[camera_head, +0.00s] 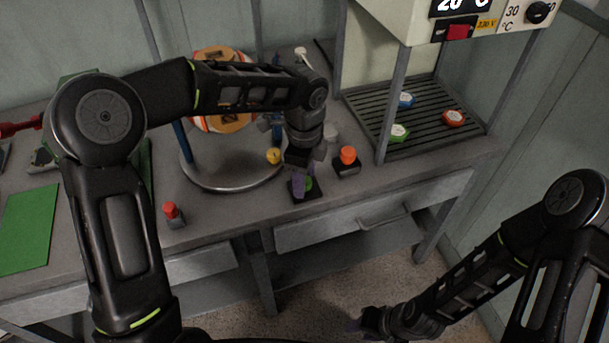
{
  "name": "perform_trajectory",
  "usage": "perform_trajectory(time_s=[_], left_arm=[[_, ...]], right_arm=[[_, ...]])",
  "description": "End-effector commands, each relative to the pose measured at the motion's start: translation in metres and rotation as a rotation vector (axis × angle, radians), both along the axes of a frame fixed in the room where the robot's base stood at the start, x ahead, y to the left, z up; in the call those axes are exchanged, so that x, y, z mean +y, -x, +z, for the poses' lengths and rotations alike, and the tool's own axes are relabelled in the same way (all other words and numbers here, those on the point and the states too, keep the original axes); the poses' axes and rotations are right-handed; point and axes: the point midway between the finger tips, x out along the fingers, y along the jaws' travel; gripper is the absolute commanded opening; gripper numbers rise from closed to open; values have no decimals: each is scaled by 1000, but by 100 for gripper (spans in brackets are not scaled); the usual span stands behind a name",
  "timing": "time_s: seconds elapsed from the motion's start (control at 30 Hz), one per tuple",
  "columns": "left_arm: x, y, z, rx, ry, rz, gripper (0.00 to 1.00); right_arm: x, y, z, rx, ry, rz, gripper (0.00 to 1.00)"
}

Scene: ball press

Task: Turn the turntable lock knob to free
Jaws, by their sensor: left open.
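The round grey turntable (235,184) stands on the bench with blue posts and an orange-and-white ball (207,120) above it, partly hidden by my left arm. A yellow knob (274,156) is at the turntable's right edge. No label shows which knob is the turntable lock. My right gripper (357,325) is low, before the bench; its fingers are too small to read.
An orange knob (348,155) on a black base stands close right of my left gripper. A red button (170,211) is at the front left. A slatted tray (430,100) under the press holds coloured pieces. A green mat (28,230) lies at left.

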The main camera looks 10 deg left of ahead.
Motion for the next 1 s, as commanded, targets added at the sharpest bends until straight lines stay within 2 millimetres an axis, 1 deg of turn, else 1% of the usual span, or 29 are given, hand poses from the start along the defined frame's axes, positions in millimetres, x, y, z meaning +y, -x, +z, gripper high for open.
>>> perform_trajectory(time_s=[0.17,0.8,1.0], left_arm=[[0,0,0,0,0,0,52],[0,0,1,-1,0,1,0],[0,0,1,-1,0,1,0]], right_arm=[[0,0,0,0,0,0,36],[0,0,0,0,0,0,36],[0,0,0,0,0,0,36]])
